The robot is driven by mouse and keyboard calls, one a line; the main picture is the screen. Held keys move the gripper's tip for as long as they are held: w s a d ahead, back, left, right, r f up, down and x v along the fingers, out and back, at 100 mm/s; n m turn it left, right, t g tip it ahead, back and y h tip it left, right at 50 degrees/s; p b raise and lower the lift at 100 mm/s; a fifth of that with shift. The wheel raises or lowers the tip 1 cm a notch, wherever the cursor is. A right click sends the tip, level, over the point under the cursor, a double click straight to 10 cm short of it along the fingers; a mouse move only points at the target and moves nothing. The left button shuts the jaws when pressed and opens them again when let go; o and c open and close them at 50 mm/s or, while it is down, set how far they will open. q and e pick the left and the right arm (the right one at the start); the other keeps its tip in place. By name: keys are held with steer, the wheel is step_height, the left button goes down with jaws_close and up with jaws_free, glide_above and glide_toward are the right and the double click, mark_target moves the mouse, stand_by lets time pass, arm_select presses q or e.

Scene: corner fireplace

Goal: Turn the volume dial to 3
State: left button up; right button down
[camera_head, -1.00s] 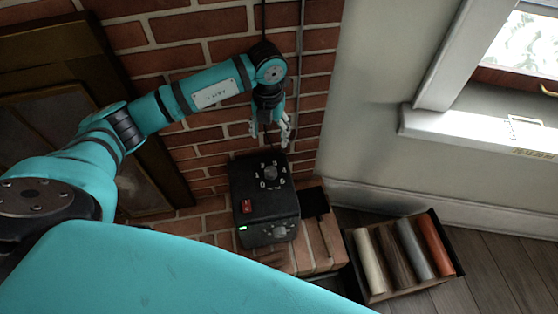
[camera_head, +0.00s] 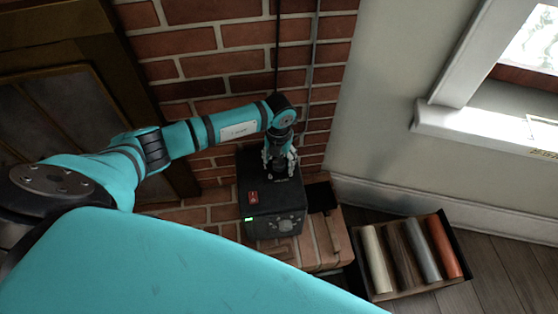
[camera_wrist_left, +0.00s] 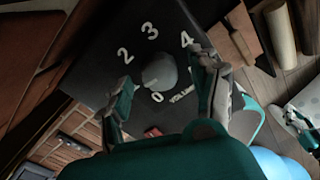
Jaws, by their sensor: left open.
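A black box (camera_head: 262,218) stands on the brick hearth, its dial hidden behind my left gripper (camera_head: 280,162) in the head view. In the left wrist view the round grey volume dial (camera_wrist_left: 158,74) sits on the box's dark top, with white numerals 2, 3, 4 and 0 around it and the word VOLUME beside it. My left gripper (camera_wrist_left: 162,80) is open, with one finger on each side of the dial. I cannot tell whether the fingers touch it, nor which numeral it points to.
A red switch (camera_head: 253,197) and a small green light (camera_head: 249,219) are on the box. A brick wall (camera_head: 240,62) rises behind it. A dark tray (camera_head: 462,268) with several coloured rolls stands on the floor to the right.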

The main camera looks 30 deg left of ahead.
arm_select(q)
steer(key=shift+f, duration=0.15)
steer(key=c, duration=1.1)
steer(key=shift+c, duration=0.2)
steer(key=shift+m, duration=0.3)
